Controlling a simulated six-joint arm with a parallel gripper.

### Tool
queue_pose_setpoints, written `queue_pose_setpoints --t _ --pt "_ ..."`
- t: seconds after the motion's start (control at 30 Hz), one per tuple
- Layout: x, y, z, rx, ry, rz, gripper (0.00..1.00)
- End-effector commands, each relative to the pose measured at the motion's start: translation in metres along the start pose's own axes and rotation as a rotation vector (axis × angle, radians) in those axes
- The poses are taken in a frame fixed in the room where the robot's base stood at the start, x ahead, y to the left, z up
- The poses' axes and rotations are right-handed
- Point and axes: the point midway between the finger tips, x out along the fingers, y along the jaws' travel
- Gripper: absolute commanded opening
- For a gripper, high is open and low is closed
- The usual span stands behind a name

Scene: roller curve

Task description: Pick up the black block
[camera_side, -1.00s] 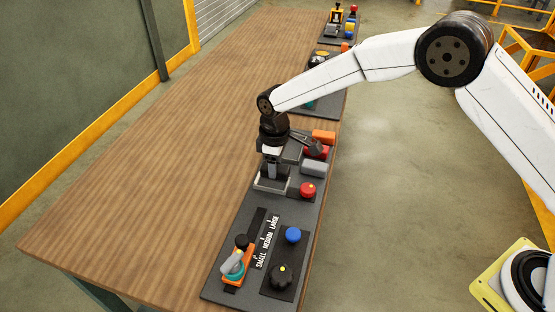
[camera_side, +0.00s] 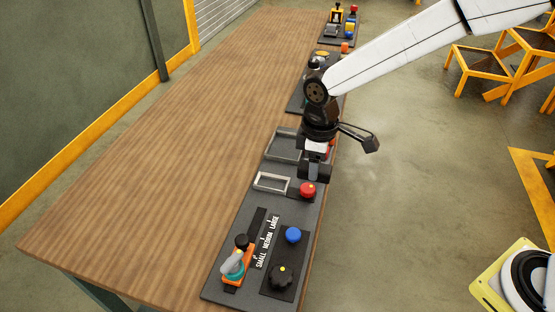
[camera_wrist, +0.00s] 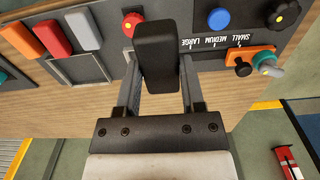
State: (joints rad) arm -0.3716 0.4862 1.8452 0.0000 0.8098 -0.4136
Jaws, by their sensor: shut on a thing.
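The black block (camera_wrist: 157,55) is upright between the two fingers of my gripper (camera_wrist: 158,75) in the wrist view. My gripper is shut on it. In the side view my gripper (camera_side: 314,165) hangs over the right side of the grey board, just behind the red knob. The dark block (camera_side: 313,173) is at its lower end there, hard to tell apart from the fingers.
A small frame tray (camera_side: 257,183) stands empty on the board, with a larger tray (camera_side: 271,149) behind it. The red knob (camera_side: 307,190), blue button (camera_side: 293,235) and black dial (camera_side: 282,277) are nearer. Orange (camera_wrist: 22,40), red (camera_wrist: 53,38) and grey (camera_wrist: 83,30) blocks lie alongside.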

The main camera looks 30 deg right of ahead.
Motion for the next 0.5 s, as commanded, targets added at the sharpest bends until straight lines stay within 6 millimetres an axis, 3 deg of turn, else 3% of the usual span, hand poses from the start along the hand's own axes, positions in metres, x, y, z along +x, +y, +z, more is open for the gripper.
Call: queue_pose_setpoints --t 0.5 --pt "-0.0055 -0.0061 0.0111 0.000 0.000 0.000 0.00"
